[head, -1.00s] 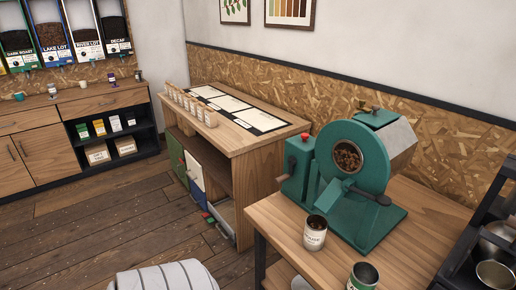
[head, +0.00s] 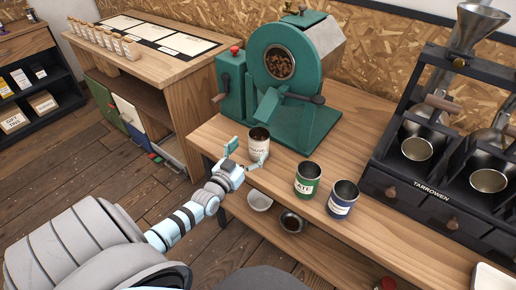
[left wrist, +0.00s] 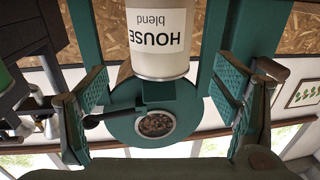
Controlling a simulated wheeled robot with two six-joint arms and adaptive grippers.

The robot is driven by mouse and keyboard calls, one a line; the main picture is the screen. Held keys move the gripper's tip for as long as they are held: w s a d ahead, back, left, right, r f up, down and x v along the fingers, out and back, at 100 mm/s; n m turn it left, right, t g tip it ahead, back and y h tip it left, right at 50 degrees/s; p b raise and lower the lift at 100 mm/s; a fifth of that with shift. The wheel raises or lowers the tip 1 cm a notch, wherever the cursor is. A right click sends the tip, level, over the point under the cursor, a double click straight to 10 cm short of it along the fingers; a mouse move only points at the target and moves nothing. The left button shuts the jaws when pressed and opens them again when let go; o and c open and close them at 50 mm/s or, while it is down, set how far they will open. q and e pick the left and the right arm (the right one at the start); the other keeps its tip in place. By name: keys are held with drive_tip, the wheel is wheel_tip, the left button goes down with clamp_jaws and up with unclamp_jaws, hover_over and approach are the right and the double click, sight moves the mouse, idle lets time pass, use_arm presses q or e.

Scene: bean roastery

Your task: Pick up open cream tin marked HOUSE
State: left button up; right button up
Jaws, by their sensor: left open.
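The cream tin marked HOUSE (head: 258,150) stands upright and open on the wooden bench, in front of the green roaster. In the left wrist view the cream tin (left wrist: 158,40) appears upside down, its label reading HOUSE blend. My left gripper (head: 243,156) is at the bench's front edge, open, its fingers pointing at the tin. In the left wrist view my left gripper (left wrist: 160,88) has its two green-padded fingers spread wide, with the tin ahead between them and a gap on each side. My right gripper is not in view.
A green tin (head: 307,182) and a blue tin (head: 342,200) stand right of the cream tin. The green roaster (head: 282,85) is close behind it. Bowls sit on the shelf below.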

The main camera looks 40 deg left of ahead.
sight(263, 132)
use_arm(q)
drive_tip(key=w+b, duration=0.1)
drive_tip(key=w, duration=0.1)
drive_tip(key=w+b, duration=0.1)
drive_tip(key=w, duration=0.1)
drive_tip(key=w+a+b, duration=0.1)
drive_tip(key=w+b, duration=0.1)
drive_tip(key=shift+w+f, duration=0.25)
drive_tip(key=shift+w, duration=0.1)
drive_tip(key=shift+w+r, duration=0.1)
drive_tip(key=shift+w, duration=0.05)
drive_tip(key=shift+r, duration=0.1)
drive_tip(key=shift+c, duration=0.7)
drive_tip(key=c, duration=1.3)
drive_tip(key=shift+r+p, duration=0.1)
drive_tip(key=shift+p, duration=0.2)
drive_tip(key=shift+c, duration=0.2)
